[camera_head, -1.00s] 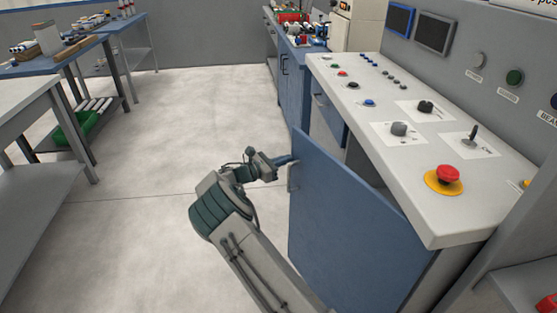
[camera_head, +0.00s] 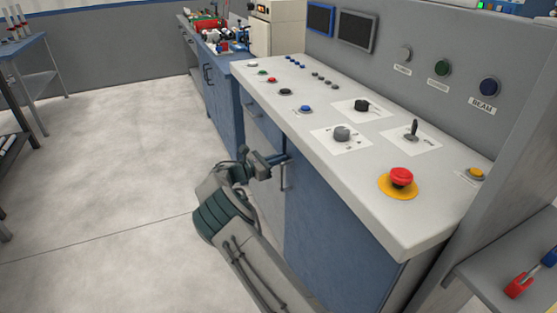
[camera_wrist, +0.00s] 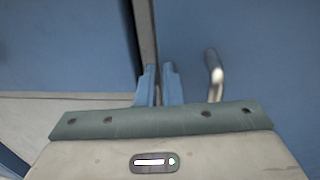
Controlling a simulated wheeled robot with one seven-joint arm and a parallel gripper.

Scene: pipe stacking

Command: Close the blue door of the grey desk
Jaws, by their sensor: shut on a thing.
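The blue door (camera_head: 335,235) of the grey desk (camera_head: 440,150) stands close to the desk front, under the pale worktop. I cannot tell whether it is fully flush. Its metal handle (camera_head: 283,176) is near the door's free edge, and it also shows in the wrist view (camera_wrist: 214,75). My gripper (camera_head: 284,158) is at that free edge, just above the handle in the head view. In the wrist view, its two blue fingers (camera_wrist: 160,86) are close together at the grey door edge (camera_wrist: 145,35), shut on it. The handle is to the right, outside the fingers.
The worktop carries a red emergency button (camera_head: 401,177), knobs and a joystick (camera_head: 413,129). A blue cabinet (camera_head: 222,105) stands farther back. The floor (camera_head: 110,160) to the left is clear.

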